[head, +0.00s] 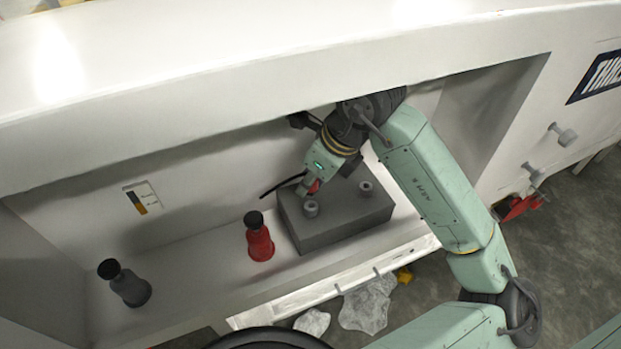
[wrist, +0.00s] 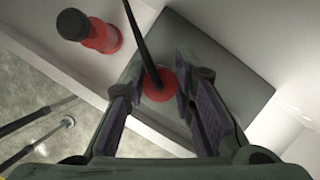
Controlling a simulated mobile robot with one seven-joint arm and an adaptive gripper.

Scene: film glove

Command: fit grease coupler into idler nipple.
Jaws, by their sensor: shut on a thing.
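My gripper (head: 310,187) is inside the white recess, low over the grey block (head: 335,222). It is shut on a red coupler (wrist: 160,86) with a black hose running from it. In the head view only a sliver of the coupler shows between the fingers. Two grey nipples stand on the block: a left one (head: 311,209) and a right one (head: 365,187). The gripper is just behind the left nipple in the picture; I cannot tell whether the coupler touches it. In the wrist view the coupler hides what is beneath it.
A red bottle-like object with a black top (head: 260,242) stands left of the block, and a dark grey one (head: 130,286) farther left. The shelf between the two objects is clear.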

